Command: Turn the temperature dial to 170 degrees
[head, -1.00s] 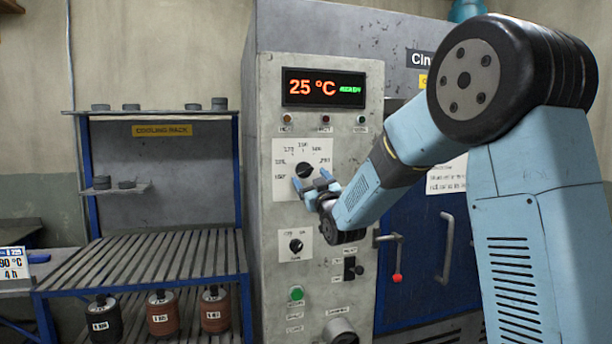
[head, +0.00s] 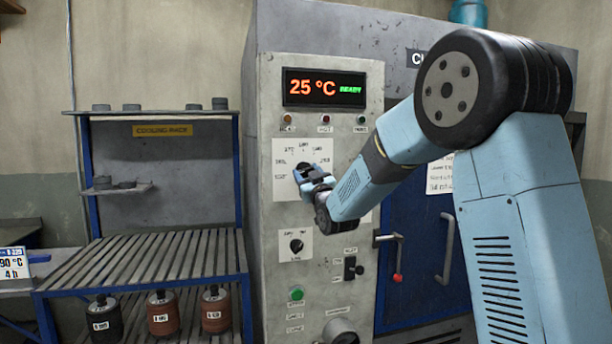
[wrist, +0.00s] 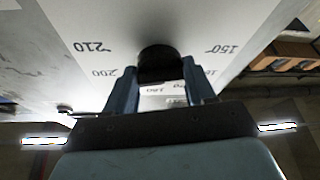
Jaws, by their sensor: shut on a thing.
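The temperature dial is a black knob (head: 301,168) on a white plate (head: 286,188) with a printed scale, on the oven's grey control panel. My gripper (head: 310,175) is at the dial and covers part of it. In the wrist view the knob (wrist: 158,60) sits between the two blue fingers of my gripper (wrist: 160,82), which are shut on it. Scale marks 210, 200 and 150 are readable around it. The knob's pointer is hidden or too dark to read. The display (head: 324,88) shows 25 °C and READY.
A second, smaller knob (head: 296,245) lies below, with a black switch (head: 350,268) and a green button (head: 296,293). The blue oven door (head: 418,235) has a red-tipped lever (head: 397,262). A cooling rack (head: 162,131) with discs stands to the left.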

